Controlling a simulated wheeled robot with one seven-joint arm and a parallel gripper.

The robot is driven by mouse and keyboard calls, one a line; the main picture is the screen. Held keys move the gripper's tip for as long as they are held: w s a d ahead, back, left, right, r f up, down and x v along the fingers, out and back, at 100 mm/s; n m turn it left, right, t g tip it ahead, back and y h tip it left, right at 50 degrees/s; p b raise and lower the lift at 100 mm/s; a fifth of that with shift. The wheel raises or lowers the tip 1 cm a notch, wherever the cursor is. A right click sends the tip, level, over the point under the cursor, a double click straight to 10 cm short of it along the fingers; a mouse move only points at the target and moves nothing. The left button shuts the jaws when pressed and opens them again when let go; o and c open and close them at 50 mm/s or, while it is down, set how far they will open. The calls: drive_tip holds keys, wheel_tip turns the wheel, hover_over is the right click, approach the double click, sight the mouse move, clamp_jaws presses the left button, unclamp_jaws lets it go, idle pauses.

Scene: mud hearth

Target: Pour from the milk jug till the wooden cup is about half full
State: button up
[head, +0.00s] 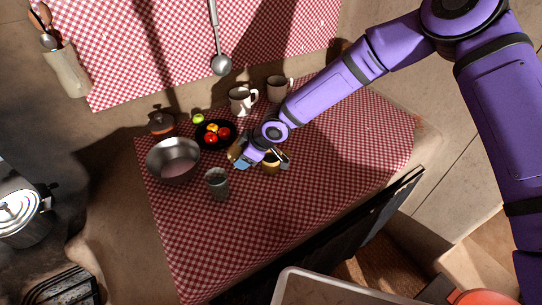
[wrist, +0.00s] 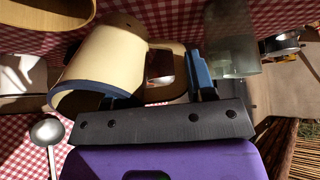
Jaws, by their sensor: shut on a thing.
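The milk jug (wrist: 105,55) is cream with a blue rim and fills the middle left of the wrist view, which shows the scene upside down. My gripper (wrist: 160,88) is shut at the jug's handle side. The jug's mouth points toward the lower left; I see no milk stream. A tan, wood-coloured body (wrist: 45,12) at the top left edge, cut off, looks like the wooden cup. In the head view, my gripper (head: 261,160) is over the table, with a golden-brown piece (head: 271,167) beside it, perhaps the cup. The cup's inside and milk level are hidden.
A grey-green tumbler (head: 218,185) stands left of my gripper and also shows in the wrist view (wrist: 230,40). The checked cloth (head: 340,150) is clear to the right.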

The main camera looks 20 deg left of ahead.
drive_tip(key=shift+d, duration=0.3)
drive_tip(key=shift+d+r+y, duration=0.1)
drive_tip(key=shift+r+y, duration=0.4)
drive_tip(key=shift+y, duration=0.3)
drive_tip(key=shift+d+r+y, duration=0.1)
drive_tip(key=shift+r+y, duration=0.15)
drive_tip(key=shift+y, duration=0.05)
drive_tip(key=shift+d+f+y+p, duration=0.1)
drive_tip(key=shift+f+y+p, duration=0.3)
drive_tip(key=shift+y, duration=0.5)
idle(1.4)
drive_tip(key=shift+d+r+g+y+p, duration=0.15)
drive_tip(key=shift+r+y+p, duration=0.15)
drive_tip(key=shift+y, duration=0.35)
drive_tip(key=shift+d+r+g+y+p, duration=0.1)
drive_tip(key=shift+r+g+y+p, duration=0.2)
drive_tip(key=shift+y, duration=0.35)
idle(2.8)
